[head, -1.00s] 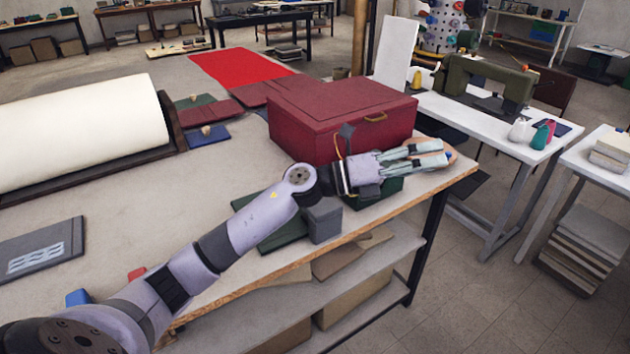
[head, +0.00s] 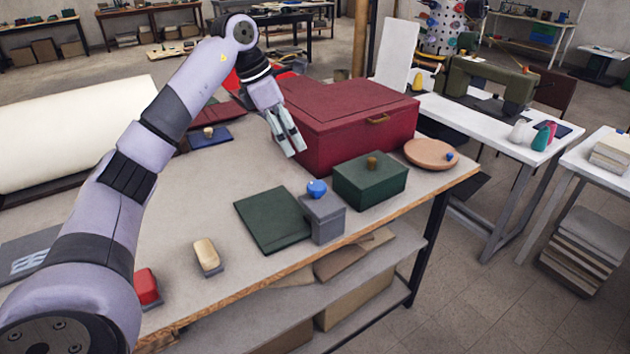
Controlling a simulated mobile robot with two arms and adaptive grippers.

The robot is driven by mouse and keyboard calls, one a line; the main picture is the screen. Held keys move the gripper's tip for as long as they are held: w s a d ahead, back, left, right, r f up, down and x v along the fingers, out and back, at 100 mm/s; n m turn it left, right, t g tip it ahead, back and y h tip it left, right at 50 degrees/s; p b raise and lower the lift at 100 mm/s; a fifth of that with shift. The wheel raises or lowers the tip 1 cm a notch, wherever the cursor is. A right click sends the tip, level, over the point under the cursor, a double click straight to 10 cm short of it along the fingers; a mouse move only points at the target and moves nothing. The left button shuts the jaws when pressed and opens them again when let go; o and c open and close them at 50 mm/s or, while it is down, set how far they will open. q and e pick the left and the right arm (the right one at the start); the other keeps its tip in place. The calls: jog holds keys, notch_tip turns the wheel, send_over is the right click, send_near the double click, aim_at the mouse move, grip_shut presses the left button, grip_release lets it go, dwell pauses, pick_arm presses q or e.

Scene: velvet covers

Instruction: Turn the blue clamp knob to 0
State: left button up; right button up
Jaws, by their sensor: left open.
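A round blue knob (head: 317,188) sits on top of a small grey box (head: 322,220) near the front edge of the worktable. A second, smaller blue knob (head: 450,156) is at the right rim of a round orange-brown disc (head: 430,152) at the table's right corner. I cannot tell which is the clamp knob, and no scale or 0 mark is readable on either. My left gripper (head: 295,151) is open and empty, pointing down beside the left side of the dark red case, behind and above the grey box. It touches neither knob. My right gripper is not in view.
The large dark red case (head: 350,115) stands behind a green box with a brown knob (head: 370,182). A flat green panel (head: 272,220) lies left of the grey box. A cream block (head: 206,254) and a red block (head: 146,287) lie at the front left. Clear table surrounds the cream block.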

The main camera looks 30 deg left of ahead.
aim_at(316, 185)
pick_arm(q)
jog(key=p+x, duration=0.2)
jog(key=x, duration=1.2)
jog(key=shift+w+d+f, duration=0.1)
jog(key=shift+w+f, duration=0.05)
jog(key=shift+f, duration=0.1)
jog(key=shift+c, duration=0.4)
jog(key=c, duration=1.1)
jog(key=shift+o, duration=0.2)
